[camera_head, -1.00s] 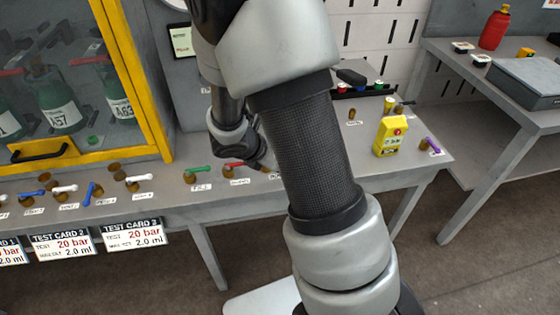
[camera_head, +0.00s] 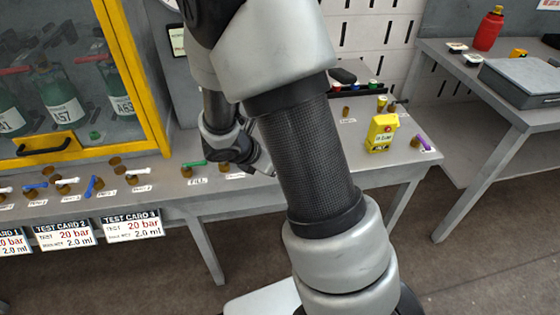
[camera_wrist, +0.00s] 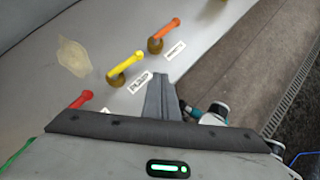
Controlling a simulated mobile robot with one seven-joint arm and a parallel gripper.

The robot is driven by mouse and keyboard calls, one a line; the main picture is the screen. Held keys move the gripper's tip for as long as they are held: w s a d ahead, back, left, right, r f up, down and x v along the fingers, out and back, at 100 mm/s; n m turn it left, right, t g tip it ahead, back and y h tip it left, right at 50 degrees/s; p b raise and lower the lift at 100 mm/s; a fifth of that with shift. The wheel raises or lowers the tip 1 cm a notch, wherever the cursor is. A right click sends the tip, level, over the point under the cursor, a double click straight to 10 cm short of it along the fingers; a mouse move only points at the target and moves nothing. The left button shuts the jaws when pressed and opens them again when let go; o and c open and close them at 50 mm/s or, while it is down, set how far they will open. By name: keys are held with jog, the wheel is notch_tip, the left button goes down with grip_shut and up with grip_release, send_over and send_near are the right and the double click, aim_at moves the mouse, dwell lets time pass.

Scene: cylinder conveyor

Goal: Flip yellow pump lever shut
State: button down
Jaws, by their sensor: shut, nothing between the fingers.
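The yellow lever (camera_wrist: 125,64) shows in the wrist view on a round brown base on the grey bench, with a small white label beside it. It points up and to the right in the picture. My gripper (camera_wrist: 162,80) is shut and empty; its fingers show just below and right of the yellow lever, near the label, and appear apart from the lever. In the head view my arm hides the yellow lever and my fingertips.
In the wrist view an orange lever (camera_wrist: 165,36) stands beyond the yellow one, and a red lever (camera_wrist: 81,99) to its lower left. A green lever (camera_head: 193,164) and a yellow bottle-like container (camera_head: 381,134) stand on the bench. A yellow-framed cabinet (camera_head: 138,75) is at left.

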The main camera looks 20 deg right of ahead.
jog(key=s+a+r+p, duration=0.1)
jog(key=s+r+p, duration=0.1)
jog(key=s+r, duration=0.3)
notch_tip(320, 180, up, 2)
jog(key=shift+s+a+r, duration=0.25)
jog(key=shift+s+a, duration=0.1)
jog(key=shift+a, duration=0.05)
jog(key=s+a+r+m+t+y+p, duration=0.1)
jog(key=s+a+r+m+y, duration=0.25)
jog(key=s+r+m, duration=0.55)
jog(key=s+a+r+m+t+y, duration=0.15)
jog(key=s+r+m+y, duration=0.25)
jog(key=r+m, duration=0.9)
notch_tip(320, 180, up, 13)
jog(key=m+p, duration=0.1)
jog(key=p, duration=1.4)
jog(key=shift+a+f, duration=0.15)
jog(key=shift+a, duration=0.2)
jog(key=shift+s+g+h, duration=0.1)
jog(key=shift+g+h, duration=0.15)
